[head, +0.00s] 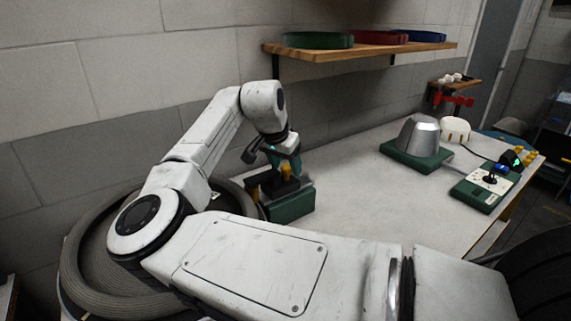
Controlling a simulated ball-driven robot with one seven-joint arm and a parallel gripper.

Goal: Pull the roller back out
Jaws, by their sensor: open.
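My gripper (271,160) points down at the near left end of the table, just above a green block-shaped base (292,205). It is open. A dark part with a yellow knob (287,170) sits on top of this base, close under and between the gripper's fingers. Another small yellow piece (255,194) shows at the base's left side. I cannot tell which of these parts is the roller, or whether the fingers touch anything. My own arm hides the front of the base's surroundings.
A grey metal hat form on a green base (418,160) stands farther along the table (365,190). A control box with a joystick (483,188), a cream dome (456,130) and yellow pieces are at the far end. A wall shelf (360,50) holds green, red and blue rings. The middle tabletop is clear.

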